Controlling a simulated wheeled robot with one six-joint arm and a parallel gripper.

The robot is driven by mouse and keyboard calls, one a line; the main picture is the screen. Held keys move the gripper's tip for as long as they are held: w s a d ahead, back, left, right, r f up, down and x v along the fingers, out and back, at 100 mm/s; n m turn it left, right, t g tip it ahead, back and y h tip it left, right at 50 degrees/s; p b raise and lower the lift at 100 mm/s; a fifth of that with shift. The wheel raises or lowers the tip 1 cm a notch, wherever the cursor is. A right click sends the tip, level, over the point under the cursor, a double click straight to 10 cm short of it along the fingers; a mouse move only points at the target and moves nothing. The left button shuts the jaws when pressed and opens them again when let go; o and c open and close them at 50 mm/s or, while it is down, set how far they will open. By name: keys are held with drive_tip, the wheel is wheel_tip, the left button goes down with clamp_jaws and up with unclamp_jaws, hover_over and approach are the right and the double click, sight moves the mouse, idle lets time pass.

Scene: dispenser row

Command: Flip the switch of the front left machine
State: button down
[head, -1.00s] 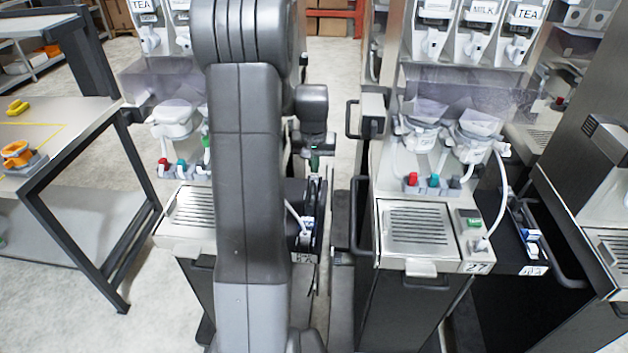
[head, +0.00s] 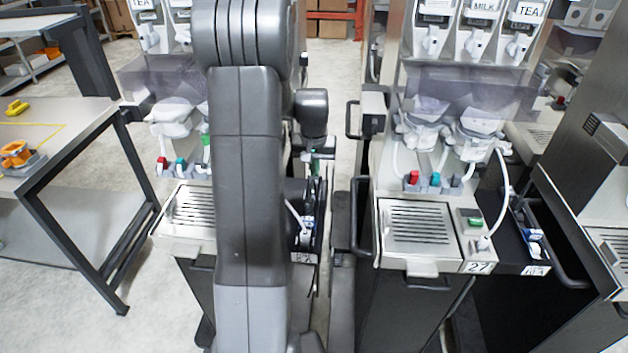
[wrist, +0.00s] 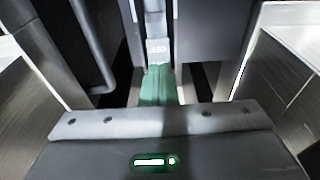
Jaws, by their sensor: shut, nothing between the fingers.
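The front left machine (head: 185,232) stands left of centre in the head view, partly behind my own arm. Its drip grille and red and teal taps show. Its switch cannot be made out; my arm covers the right part of its front. My gripper (head: 314,158) is just right of the arm, over the gap between the two machines, and looks small and partly hidden there. In the wrist view my gripper (wrist: 158,86) shows green fingers together, shut and empty, pointing towards a dark gap with a pale labelled part.
A second machine (head: 420,265) marked 27 stands right of the gap, with a green-lit switch box (head: 470,222) on its front. Dark handles (head: 355,220) stick out beside the gap. A table (head: 60,140) is at left; floor shows between it and the machines.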

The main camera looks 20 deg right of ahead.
drive_tip(key=shift+r+p, duration=2.4)
drive_tip(key=shift+r, duration=1)
drive_tip(key=shift+f, duration=0.15)
drive_tip(key=shift+f+b, duration=2.25)
drive_tip(key=shift+f, duration=1)
drive_tip(key=shift+r, duration=0.1)
